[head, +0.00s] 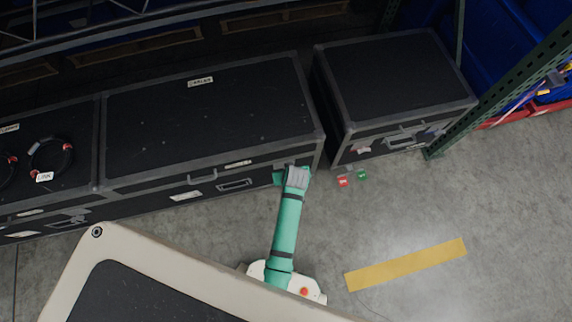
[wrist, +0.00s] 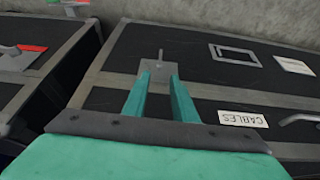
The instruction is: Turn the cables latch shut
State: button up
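The cables case (head: 210,120) is a long black case with grey edges and a CABLES label (wrist: 242,119) on its front. Its latch (wrist: 161,60) is a grey metal plate with a thin upright lever, near the front's end corner in the wrist view. My gripper (head: 294,176) is at the right end of the case front, hiding the latch in the head view. In the wrist view its two green fingers (wrist: 160,82) are apart with a gap between them, in line with the latch plate.
A smaller black case (head: 395,80) stands to the right across a narrow gap, near a green rack post (head: 445,135). Red (head: 343,181) and green (head: 361,175) tags are near its front. Coiled cables (head: 50,158) lie on the left case.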

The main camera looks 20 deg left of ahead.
jog(key=x, duration=1.1)
jog(key=shift+w, duration=0.3)
grip_shut()
